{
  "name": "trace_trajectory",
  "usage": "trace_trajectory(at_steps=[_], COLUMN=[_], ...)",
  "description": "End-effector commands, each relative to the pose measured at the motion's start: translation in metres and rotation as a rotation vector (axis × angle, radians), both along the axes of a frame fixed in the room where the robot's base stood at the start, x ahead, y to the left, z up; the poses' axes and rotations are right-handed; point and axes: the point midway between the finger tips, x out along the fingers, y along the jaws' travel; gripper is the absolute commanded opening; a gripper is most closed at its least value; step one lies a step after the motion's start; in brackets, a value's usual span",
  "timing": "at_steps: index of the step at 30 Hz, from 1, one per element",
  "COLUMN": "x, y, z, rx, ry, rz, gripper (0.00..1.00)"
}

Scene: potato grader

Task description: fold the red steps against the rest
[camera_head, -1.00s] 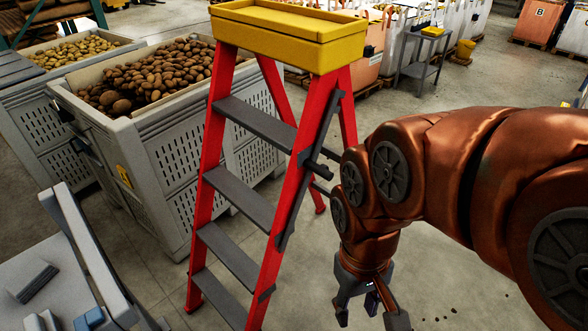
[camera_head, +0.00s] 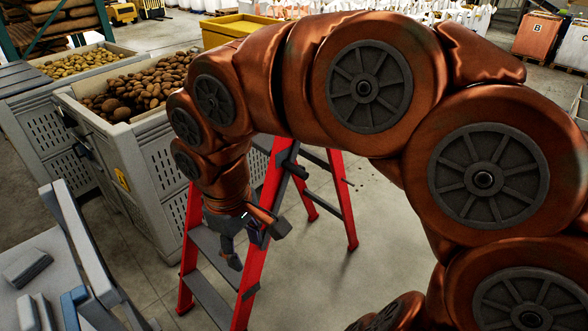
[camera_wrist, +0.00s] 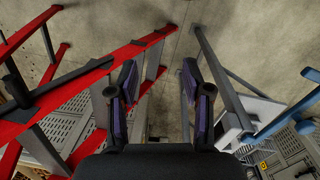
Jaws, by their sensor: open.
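The red steps (camera_head: 258,262) stand with their rear legs (camera_head: 338,195) spread behind the front rails. My gripper (camera_head: 250,238) is open at the front of the steps, beside the right front rail. In the wrist view, a red rail (camera_wrist: 85,75) with dark brackets runs diagonally on the left. The open fingers of my gripper (camera_wrist: 160,95) are apart, with floor showing between them. The left finger overlaps a tread in the picture; I cannot tell whether it touches.
Grey slatted bins of potatoes (camera_head: 130,150) stand close to the left of the steps. A grey frame with a blue part (camera_head: 75,262) is at lower left. An orange crate (camera_head: 537,35) and white bags stand at the back. Floor right of the steps is clear.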

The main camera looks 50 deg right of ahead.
Motion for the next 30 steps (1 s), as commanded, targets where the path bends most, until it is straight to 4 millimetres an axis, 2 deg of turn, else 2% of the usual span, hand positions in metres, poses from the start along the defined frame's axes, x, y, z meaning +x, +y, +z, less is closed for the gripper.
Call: trace_trajectory(at_steps=[1,6,8,12,15,18,21,25,30], x=[0.020,0.079,0.096,0.124,0.129,0.130,0.128,0.125,0.124], y=[-0.011,-0.067,-0.093,-0.157,-0.199,-0.233,-0.253,-0.266,-0.269], z=[0.010,0.036,0.042,0.043,0.038,0.030,0.024,0.019,0.002], rx=[-0.003,-0.034,-0.047,-0.072,-0.090,-0.106,-0.115,-0.122,-0.122], ry=[-0.021,-0.088,-0.102,-0.114,-0.103,-0.087,-0.074,-0.065,-0.059], rz=[0.020,0.028,0.008,-0.065,-0.127,-0.182,-0.218,-0.238,-0.236], gripper=[0.49,0.49,0.49,0.49,0.49,0.49,0.49,0.49,0.49])
